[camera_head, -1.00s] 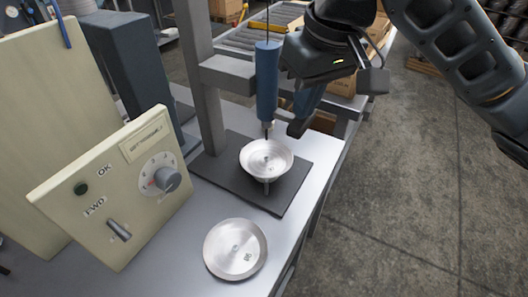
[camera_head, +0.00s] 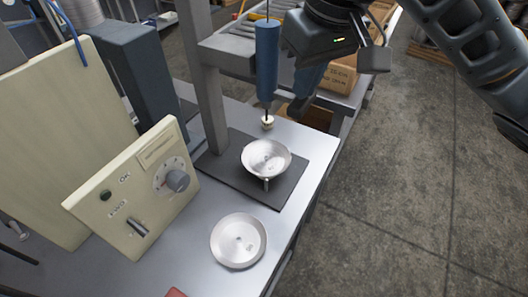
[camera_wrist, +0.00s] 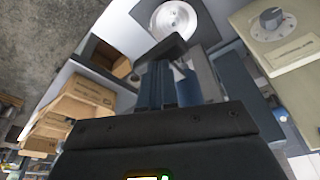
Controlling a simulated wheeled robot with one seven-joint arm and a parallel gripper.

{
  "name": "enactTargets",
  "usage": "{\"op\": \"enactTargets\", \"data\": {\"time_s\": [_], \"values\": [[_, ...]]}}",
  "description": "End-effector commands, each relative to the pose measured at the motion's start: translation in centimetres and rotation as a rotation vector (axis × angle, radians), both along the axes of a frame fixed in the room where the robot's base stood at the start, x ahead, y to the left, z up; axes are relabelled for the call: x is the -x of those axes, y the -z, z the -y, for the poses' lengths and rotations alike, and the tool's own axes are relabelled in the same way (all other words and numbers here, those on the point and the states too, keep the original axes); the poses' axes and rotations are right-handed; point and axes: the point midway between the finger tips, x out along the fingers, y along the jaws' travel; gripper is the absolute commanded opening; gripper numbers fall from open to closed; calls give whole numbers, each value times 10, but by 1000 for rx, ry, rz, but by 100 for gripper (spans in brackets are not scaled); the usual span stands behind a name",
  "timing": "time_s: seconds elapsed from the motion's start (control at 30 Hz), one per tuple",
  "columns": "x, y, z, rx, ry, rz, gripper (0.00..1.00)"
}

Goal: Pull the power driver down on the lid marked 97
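The blue power driver (camera_head: 267,62) hangs upright from a cord beside the grey post in the head view. Its tip is clear above a silver lid (camera_head: 266,156) that sits on a dish-shaped pan on the dark base plate. No number is readable on that lid. A second silver round lid (camera_head: 238,242) lies flat on the table in front, with a small mark too small to read surely. My gripper (camera_head: 307,85) is at driver height, right beside the driver. In the wrist view its fingers (camera_wrist: 163,75) point toward the lid; whether they hold the driver is unclear.
A cream control panel (camera_head: 140,190) with a dial stands on the table (camera_head: 190,262) at left. The grey post (camera_head: 203,90) and its bracket are close to my gripper. Cardboard boxes (camera_head: 335,82) sit behind on the conveyor side. A red item (camera_head: 175,293) shows at the bottom edge.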

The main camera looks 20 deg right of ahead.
Motion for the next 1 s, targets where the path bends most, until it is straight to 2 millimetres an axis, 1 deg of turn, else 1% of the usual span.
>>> {"op": "enactTargets", "data": {"time_s": [0.03, 0.17, 1.0], "values": [[0, -6, 0, 0, 0, -1, 0], [-1, -11, 0, 1, 0, 1, 0], [0, -64, 0, 1, 0, 1, 0]]}}
